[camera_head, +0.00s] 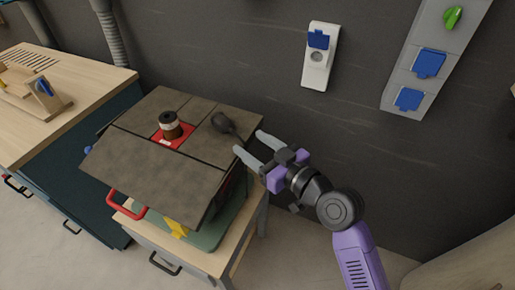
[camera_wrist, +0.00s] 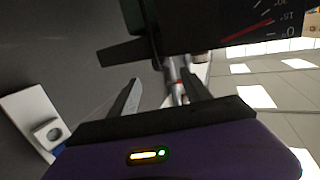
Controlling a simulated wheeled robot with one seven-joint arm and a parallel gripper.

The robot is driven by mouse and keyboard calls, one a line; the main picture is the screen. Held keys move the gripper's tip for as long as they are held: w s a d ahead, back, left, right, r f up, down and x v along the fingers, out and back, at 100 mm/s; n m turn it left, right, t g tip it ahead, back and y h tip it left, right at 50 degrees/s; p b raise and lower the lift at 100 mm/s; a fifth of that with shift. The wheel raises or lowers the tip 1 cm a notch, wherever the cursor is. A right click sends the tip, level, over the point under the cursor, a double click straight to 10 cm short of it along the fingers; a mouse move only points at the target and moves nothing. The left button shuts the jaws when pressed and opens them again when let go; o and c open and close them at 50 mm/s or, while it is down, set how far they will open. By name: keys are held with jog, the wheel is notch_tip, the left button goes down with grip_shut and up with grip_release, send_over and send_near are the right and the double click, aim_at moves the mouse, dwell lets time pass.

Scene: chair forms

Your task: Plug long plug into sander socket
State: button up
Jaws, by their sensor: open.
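A dark rounded object with a short stem (camera_head: 223,123), which looks like the long plug, lies on the right part of the sander's dark top. My gripper (camera_head: 249,143) is open, just to the right of it, with its fingers pointing towards the sander and nothing clearly between them. In the wrist view both fingers (camera_wrist: 160,88) stand apart under a dark plate. A white wall socket (camera_head: 317,72) with its blue lid raised is above and right of my gripper; its round opening shows. I cannot tell whether it is the sander's. It also shows at the left in the wrist view (camera_wrist: 29,112).
A grey panel (camera_head: 412,75) with blue-lidded sockets and a green knob is at the upper right. A wooden workbench (camera_head: 100,78) is at the left.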

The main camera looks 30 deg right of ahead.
aim_at(230, 129)
jog(key=b+x, duration=0.1)
jog(key=x, duration=1.1)
jog(key=shift+c, duration=0.5)
grip_shut()
jog(key=shift+r, duration=0.15)
dwell(1.1)
jog(key=shift+s+d+r+p, duration=0.15)
jog(key=shift+s+r+p, duration=0.4)
jog(key=shift+s+r, duration=0.2)
jog(key=shift+s+d+r+p, duration=0.15)
jog(key=shift+s+r+p, duration=0.35)
jog(key=shift+s+r, duration=0.2)
jog(key=shift+a, duration=0.1)
